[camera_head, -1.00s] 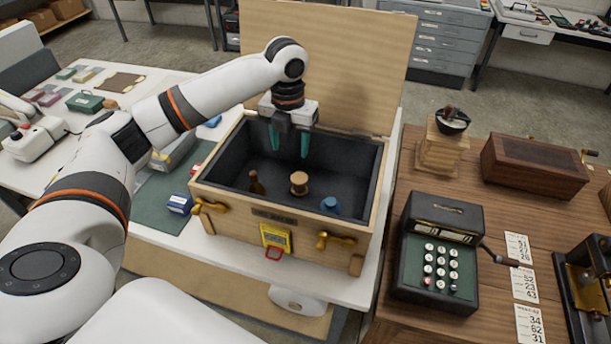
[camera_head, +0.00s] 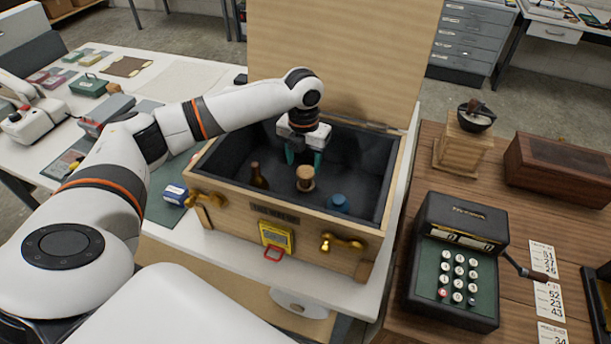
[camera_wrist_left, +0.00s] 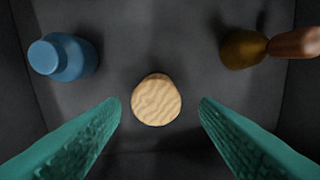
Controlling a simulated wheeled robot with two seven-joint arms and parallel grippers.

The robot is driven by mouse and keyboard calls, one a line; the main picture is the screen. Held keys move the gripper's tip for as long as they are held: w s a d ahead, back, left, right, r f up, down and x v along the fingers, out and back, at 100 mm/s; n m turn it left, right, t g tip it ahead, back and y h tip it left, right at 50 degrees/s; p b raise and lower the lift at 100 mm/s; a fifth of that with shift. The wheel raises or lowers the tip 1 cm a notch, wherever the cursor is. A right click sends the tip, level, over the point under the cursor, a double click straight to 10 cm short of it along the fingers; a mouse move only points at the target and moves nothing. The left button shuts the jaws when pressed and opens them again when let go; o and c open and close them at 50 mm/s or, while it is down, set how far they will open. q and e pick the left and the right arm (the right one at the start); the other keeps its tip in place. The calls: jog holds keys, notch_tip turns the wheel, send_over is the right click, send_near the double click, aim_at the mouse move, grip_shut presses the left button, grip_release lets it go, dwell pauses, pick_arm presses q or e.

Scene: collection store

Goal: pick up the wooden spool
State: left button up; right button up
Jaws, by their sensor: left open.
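My left gripper (camera_head: 303,160) is inside the chest, just behind and above the spool in the head view. In the left wrist view its green fingers (camera_wrist_left: 160,105) are open, one on each side of the spool and apart from it. My right gripper is in neither view.
A cash register (camera_head: 455,260) is on the table at right.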

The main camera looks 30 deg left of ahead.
aim_at(306, 171)
pick_arm(q)
jog(key=f+p, duration=0.1)
jog(key=f, duration=0.1)
jog(key=f+p, duration=0.1)
jog(key=f, duration=0.2)
jog(key=shift+w+d, duration=0.15)
jog(key=shift+w, duration=0.05)
jog(key=shift+f, duration=0.6)
jog(key=c, duration=0.8)
